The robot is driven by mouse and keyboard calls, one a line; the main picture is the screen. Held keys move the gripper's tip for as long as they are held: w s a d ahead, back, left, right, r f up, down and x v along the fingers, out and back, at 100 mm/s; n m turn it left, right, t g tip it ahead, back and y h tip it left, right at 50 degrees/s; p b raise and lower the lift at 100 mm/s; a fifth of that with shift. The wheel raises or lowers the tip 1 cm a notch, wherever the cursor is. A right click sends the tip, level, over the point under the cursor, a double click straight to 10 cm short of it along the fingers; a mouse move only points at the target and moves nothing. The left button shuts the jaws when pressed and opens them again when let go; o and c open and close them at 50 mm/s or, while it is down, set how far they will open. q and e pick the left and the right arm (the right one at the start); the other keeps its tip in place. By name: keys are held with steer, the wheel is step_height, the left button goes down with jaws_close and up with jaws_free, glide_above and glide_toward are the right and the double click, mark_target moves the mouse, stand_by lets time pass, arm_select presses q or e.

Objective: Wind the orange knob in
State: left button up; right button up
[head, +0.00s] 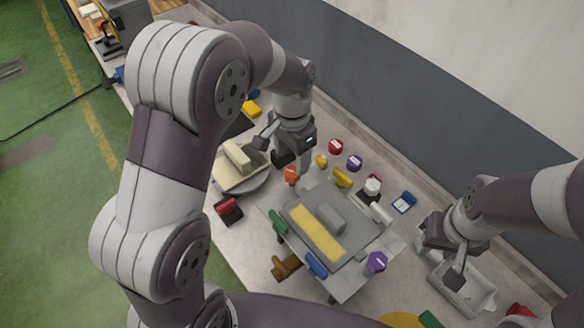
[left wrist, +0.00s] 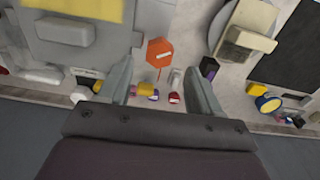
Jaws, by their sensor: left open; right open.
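The orange knob (head: 291,173) is a small hexagonal knob with a pale mark, at the back-left corner of the grey block-like fixture (head: 355,255). In the left wrist view the orange knob (left wrist: 159,51) lies between the two finger lines, towards the fingertips, with gaps on both sides. My left gripper (head: 283,156) is open and empty, pointing down just above and behind the knob. Whether the fingers are level with the knob I cannot tell. The knob's shaft is mostly hidden. My right gripper (head: 439,262) is open and empty, over a grey bin at the right.
The fixture carries a yellow strip (head: 316,234) and a grey block (head: 331,217). The grey bin (head: 470,296) is at the right.

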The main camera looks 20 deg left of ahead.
mark_target(292, 172)
arm_select(q)
step_height(292, 172, up, 2)
steer(key=shift+r, duration=0.2)
step_height(292, 172, up, 6)
steer(key=p, duration=0.3)
steer(key=shift+s+f+p, duration=0.1)
steer(key=shift+f+p, duration=0.15)
steer(key=shift+p, duration=0.15)
arm_select(e)
step_height(292, 172, up, 3)
steer(key=shift+r, duration=0.1)
steer(key=shift+s, duration=0.1)
